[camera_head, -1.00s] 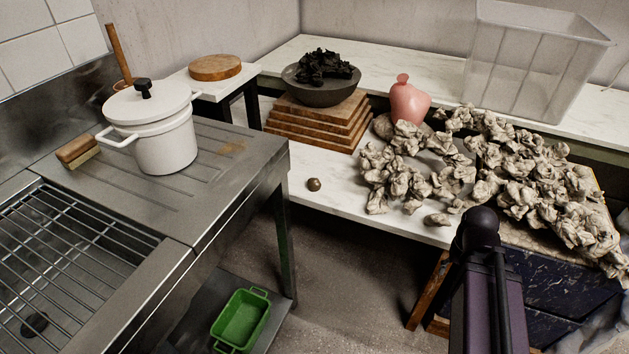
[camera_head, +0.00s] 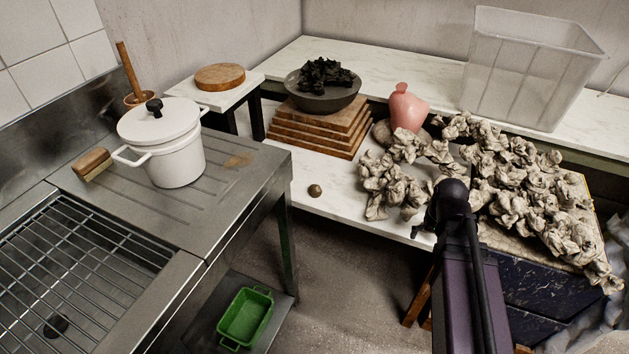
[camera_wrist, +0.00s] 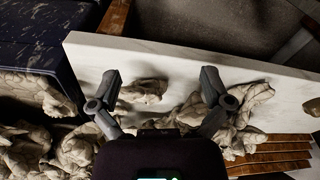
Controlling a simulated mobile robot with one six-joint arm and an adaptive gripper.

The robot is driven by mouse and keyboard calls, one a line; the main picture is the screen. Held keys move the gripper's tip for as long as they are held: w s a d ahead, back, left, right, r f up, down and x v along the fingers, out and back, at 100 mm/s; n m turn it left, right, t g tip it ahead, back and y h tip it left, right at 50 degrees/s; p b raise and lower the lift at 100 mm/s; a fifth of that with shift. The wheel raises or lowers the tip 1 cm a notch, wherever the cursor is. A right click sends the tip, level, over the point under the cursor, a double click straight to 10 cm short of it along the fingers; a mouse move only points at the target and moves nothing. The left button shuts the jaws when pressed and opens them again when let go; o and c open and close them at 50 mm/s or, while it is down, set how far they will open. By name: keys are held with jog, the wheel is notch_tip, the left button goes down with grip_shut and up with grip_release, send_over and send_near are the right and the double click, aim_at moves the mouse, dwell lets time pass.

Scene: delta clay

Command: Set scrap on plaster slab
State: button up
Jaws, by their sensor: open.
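Crumpled grey clay scraps (camera_head: 395,183) lie in a loose heap on the white counter. In the wrist view, a separate clay scrap (camera_wrist: 146,91) lies near the counter's edge, between my finger lines. My gripper (camera_wrist: 160,80) is open above it, one finger to each side, with nothing visibly held. In the head view, my own arm hides this scrap and most of the gripper. A pale slab (camera_head: 500,238), possibly the plaster slab, lies on the dark blue veined block at right. Many scraps cover most of it.
A pink vase (camera_head: 407,108) and stacked wooden boards (camera_head: 318,128) with a dark bowl (camera_head: 322,98) stand behind the heap. A small brown ball (camera_head: 315,190) lies on the white counter (camera_head: 340,200), bare around it. A clear bin (camera_head: 530,75) stands at back right.

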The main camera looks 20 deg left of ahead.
jog(key=w+a+r+n+t+p, duration=0.1)
jog(key=w+a+r+p, duration=0.15)
jog(key=a+r, duration=0.2)
jog(key=w+a+r+n+p, duration=0.1)
jog(key=w+a+r+p, duration=0.15)
jog(key=a, duration=0.25)
jog(key=n+t+y+p, duration=0.1)
jog(key=n+y+p, duration=0.1)
jog(key=n+y, duration=0.15)
send_near(316, 187)
notch_tip(316, 187, up, 3)
jog(key=s, duration=0.1)
jog(key=shift+s+a+n+h, duration=0.15)
jog(key=shift+n+h, duration=0.2)
jog(key=shift+h, duration=0.1)
jog(key=b+x, duration=0.8)
jog(key=shift+f, duration=0.35)
jog(key=shift+w+b+x, duration=0.1)
jog(key=shift+b+x, duration=1.2)
jog(key=shift+w+b+x, duration=0.15)
jog(key=shift+b+x, duration=1.15)
jog(key=shift+x, duration=0.05)
jog(key=shift+r, duration=0.1)
